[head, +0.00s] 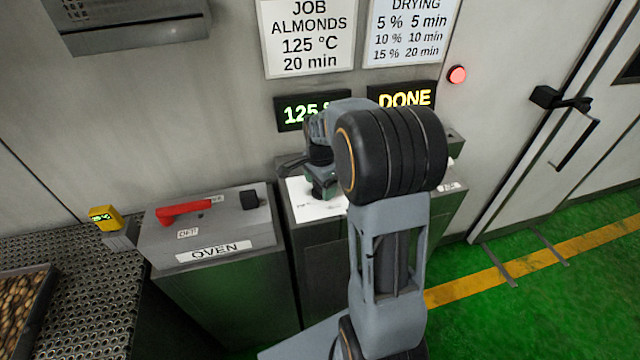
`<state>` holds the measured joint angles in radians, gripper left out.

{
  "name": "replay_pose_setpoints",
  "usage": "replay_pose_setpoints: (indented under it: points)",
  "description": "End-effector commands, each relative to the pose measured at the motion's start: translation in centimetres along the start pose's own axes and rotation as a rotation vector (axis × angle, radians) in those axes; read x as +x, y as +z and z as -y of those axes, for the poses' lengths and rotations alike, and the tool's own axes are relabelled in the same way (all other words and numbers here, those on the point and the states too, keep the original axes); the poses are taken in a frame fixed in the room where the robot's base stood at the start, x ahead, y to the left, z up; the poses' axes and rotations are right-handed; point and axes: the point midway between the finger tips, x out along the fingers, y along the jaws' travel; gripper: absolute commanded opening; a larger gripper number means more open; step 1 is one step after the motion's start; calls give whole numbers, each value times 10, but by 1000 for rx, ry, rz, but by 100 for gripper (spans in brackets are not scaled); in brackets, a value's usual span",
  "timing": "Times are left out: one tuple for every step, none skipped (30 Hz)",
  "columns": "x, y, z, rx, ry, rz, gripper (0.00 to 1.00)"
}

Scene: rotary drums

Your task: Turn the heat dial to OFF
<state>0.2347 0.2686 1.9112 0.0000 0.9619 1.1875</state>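My gripper (318,186) is at the white-topped control panel (303,209) in the middle of the head view, reaching down onto it. My arm covers much of this panel. I cannot make out a heat dial; it may be hidden under my gripper and wrist. The fingers are small and dark here, and I cannot tell whether they are open, shut or touching anything. Above the panel a black display (297,113) reads 125 in green, its right end hidden by my arm. The display beside it (405,97) reads DONE in yellow.
Left of the panel is a grey OVEN box (217,241) with a red lever (184,211) and a black knob (249,200). A red lamp (457,74) glows. Green floor is clear at the right.

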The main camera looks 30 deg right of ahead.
Motion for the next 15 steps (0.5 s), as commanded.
replay_pose_setpoints:
  points:
    - [0,0,0,0,0,0,71]
    - [0,0,0,0,0,0,68]
    - [0,0,0,0,0,0,64]
    - [0,0,0,0,0,0,62]
    - [0,0,0,0,0,0,59]
    - [0,0,0,0,0,0,55]
    - [0,0,0,0,0,0,52]
    - [0,0,0,0,0,0,49]
    - [0,0,0,0,0,0,45]
    - [0,0,0,0,0,0,42]
    - [0,0,0,0,0,0,40]
    - [0,0,0,0,0,0,40]
    - [0,0,0,-1,0,0,40]
    - [0,0,0,-3,0,0,40]
    - [0,0,0,-7,-1,0,40]
